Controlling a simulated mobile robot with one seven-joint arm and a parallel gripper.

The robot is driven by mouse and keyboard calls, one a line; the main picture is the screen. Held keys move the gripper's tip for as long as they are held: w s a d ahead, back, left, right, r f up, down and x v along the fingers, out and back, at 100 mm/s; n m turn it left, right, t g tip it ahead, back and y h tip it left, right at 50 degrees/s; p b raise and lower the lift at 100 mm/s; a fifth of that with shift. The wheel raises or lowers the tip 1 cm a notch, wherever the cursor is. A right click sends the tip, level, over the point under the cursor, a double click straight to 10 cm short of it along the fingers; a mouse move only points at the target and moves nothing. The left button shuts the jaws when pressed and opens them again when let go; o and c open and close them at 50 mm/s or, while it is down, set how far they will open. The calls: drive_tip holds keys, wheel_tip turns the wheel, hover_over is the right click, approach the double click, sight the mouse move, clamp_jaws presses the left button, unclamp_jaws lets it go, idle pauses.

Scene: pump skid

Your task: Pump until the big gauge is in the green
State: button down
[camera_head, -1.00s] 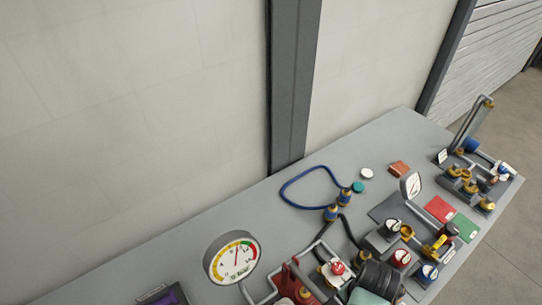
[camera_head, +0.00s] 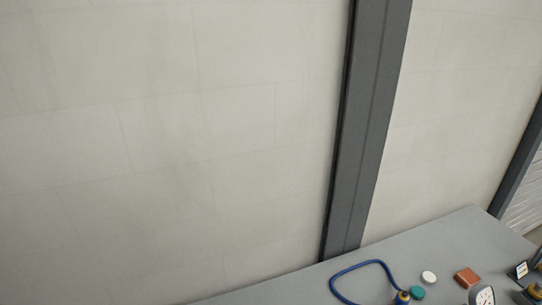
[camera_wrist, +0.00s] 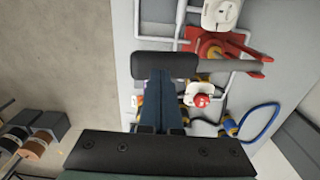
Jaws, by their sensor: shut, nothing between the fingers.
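In the wrist view my gripper (camera_wrist: 160,76) is shut and empty. Its fingertips meet the dark grip (camera_wrist: 185,62) of the pump lever; I cannot tell whether they touch it. The lever's grey bar (camera_wrist: 233,66) runs right from the grip, across the red pump body (camera_wrist: 207,46). A white part (camera_wrist: 220,10) at the top edge is cut off, and I cannot tell what it is. The big gauge's face shows in neither current view, so its needle cannot be read.
A red-knobbed fitting (camera_wrist: 201,100) sits right of my fingers. A blue hose (camera_wrist: 262,125) loops near the bench edge. In the head view the bench (camera_head: 290,289) carries a white disc (camera_head: 429,277), a teal disc (camera_head: 417,292), a brown block (camera_head: 467,277) and a small gauge (camera_head: 483,296).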

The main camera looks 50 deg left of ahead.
drive_tip(key=shift+f+b, duration=2.85)
drive_tip(key=shift+f, duration=1.5)
wheel_tip(320, 180, up, 7)
drive_tip(key=p, duration=0.6)
drive_tip(key=shift+s+f+p, duration=0.1)
drive_tip(key=shift+p, duration=0.2)
drive_tip(key=shift+r, duration=1.1)
drive_tip(key=shift+r, duration=2.55)
